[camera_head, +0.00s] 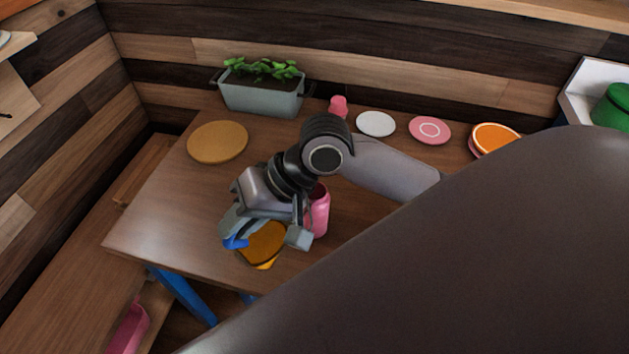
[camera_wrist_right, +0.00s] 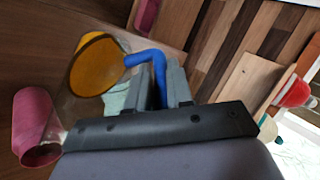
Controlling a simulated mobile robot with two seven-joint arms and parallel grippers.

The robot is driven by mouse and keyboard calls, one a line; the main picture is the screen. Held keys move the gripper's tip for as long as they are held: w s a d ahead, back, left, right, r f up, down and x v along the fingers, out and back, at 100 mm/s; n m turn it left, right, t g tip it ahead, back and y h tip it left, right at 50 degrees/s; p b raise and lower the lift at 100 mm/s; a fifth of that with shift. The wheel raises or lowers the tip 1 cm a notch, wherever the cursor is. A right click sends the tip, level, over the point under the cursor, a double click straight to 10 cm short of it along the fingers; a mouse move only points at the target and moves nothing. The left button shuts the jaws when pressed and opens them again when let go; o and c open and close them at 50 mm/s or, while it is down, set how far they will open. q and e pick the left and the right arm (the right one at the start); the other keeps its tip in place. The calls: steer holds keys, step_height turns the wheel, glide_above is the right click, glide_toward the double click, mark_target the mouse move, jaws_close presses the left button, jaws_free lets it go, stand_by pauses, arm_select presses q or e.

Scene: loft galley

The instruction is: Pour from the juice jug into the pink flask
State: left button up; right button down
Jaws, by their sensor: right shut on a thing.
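The juice jug (camera_head: 262,243) has clear walls, orange juice inside and a blue handle. My right gripper (camera_head: 268,228) is shut on that handle, which shows between the fingers in the right wrist view (camera_wrist_right: 147,60). The jug (camera_wrist_right: 95,65) appears just above the table near its front edge; I cannot tell whether its base touches or how far it tilts. The pink flask (camera_head: 319,212) stands on the table just right of the jug. In the wrist view the flask (camera_wrist_right: 32,115) shows a dark open mouth beside the jug's clear wall. My left gripper is not in view.
The wooden table (camera_head: 150,225) holds a round tan board (camera_head: 218,141), a grey planter (camera_head: 262,98), a small pink item (camera_head: 338,105), a white plate (camera_head: 376,123), a pink plate (camera_head: 430,130) and orange plates (camera_head: 496,138) along the back. The table's left part is clear.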

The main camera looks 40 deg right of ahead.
steer(key=shift+d+r+y, duration=0.35)
steer(key=shift+r+y, duration=0.15)
steer(key=shift+r, duration=0.15)
steer(key=shift+w+d+r+b, duration=0.1)
steer(key=shift+d+r+b, duration=0.05)
steer(key=shift+b, duration=0.35)
steer(key=shift+d+r+m+y, duration=0.1)
steer(key=shift+r+m+y, duration=0.2)
steer(key=shift+r+y, duration=0.15)
steer(key=shift+w+d+r+y+b, duration=0.1)
steer(key=shift+d+r+y+b, duration=0.35)
steer(key=shift+b, duration=0.55)
steer(key=shift+d+r+y+b, duration=0.25)
steer(key=shift+r+y+b, duration=0.35)
steer(key=shift+b, duration=0.35)
steer(key=shift+w+d+r+m+y+b, duration=0.15)
steer(key=shift+d+r+m+y+b, duration=0.55)
steer(key=shift+b, duration=0.75)
steer(key=shift+w+d+r+y, duration=0.1)
steer(key=shift+d+r+y, duration=0.5)
steer(key=shift+d, duration=0.3)
stand_by(2.1)
